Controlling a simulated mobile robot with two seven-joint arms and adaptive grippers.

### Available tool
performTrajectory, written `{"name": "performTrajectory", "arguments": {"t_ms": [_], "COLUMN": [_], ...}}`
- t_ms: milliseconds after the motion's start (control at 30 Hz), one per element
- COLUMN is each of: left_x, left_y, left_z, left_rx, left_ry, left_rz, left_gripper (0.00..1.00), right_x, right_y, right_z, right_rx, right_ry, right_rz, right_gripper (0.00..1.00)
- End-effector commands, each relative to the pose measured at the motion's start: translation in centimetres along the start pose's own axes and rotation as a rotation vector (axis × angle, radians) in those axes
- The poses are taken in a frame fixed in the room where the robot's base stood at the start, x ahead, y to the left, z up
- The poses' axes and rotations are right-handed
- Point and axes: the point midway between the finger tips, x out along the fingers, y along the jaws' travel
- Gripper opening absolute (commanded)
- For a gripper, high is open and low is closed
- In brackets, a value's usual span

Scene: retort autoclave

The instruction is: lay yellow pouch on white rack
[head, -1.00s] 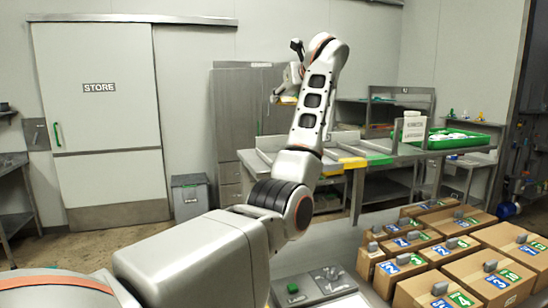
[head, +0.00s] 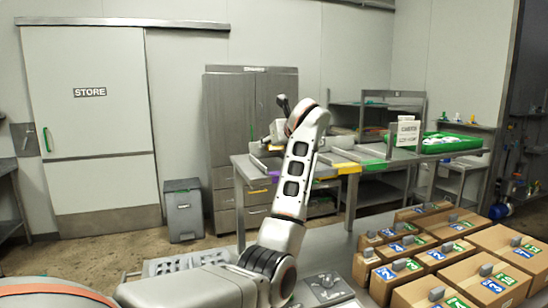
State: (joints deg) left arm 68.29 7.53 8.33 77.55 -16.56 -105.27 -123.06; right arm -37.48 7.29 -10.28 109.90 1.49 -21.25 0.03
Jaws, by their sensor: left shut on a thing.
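My left gripper (head: 272,136) is raised at the end of my left arm, in front of the grey cabinet and near the left end of the far bench. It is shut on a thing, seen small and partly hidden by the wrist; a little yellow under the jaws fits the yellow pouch. A pale rack with rows of holes (head: 160,267) shows low in the picture, left of my forearm and partly hidden by it. It looks like the white rack. The gripper is well above and beyond it. My right gripper is not in view.
Cardboard boxes (head: 478,268) with numbered labels cover the near table at right. A grey panel with a knob (head: 326,284) lies left of them. The far bench carries a sign (head: 408,132) and a green tray (head: 452,143). A grey bin (head: 184,210) stands on the floor.

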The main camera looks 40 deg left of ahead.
Motion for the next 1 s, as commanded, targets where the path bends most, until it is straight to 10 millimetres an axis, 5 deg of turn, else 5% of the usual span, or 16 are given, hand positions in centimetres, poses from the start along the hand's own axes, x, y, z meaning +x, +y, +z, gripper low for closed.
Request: {"name": "performTrajectory", "arguments": {"t_ms": [433, 833, 867, 1000], "left_x": [1.6, 1.8, 1.8, 1.8], "left_y": [0.0, 0.0, 0.0, 0.0], "left_z": [-4.0, -4.5, -4.4, -4.4], "left_rx": [0.0, -0.001, -0.001, -0.001], "left_ry": [0.0, 0.0, 0.0, 0.0], "left_rz": [0.001, 0.0, 0.0, 0.0], "left_gripper": [0.15, 0.15, 0.48, 0.48], "right_x": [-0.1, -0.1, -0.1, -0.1], "right_y": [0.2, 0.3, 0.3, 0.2], "right_z": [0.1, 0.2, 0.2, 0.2], "right_rx": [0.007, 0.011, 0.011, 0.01], "right_ry": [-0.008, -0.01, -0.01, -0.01], "right_rz": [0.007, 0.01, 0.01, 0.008], "right_gripper": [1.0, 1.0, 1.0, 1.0]}}
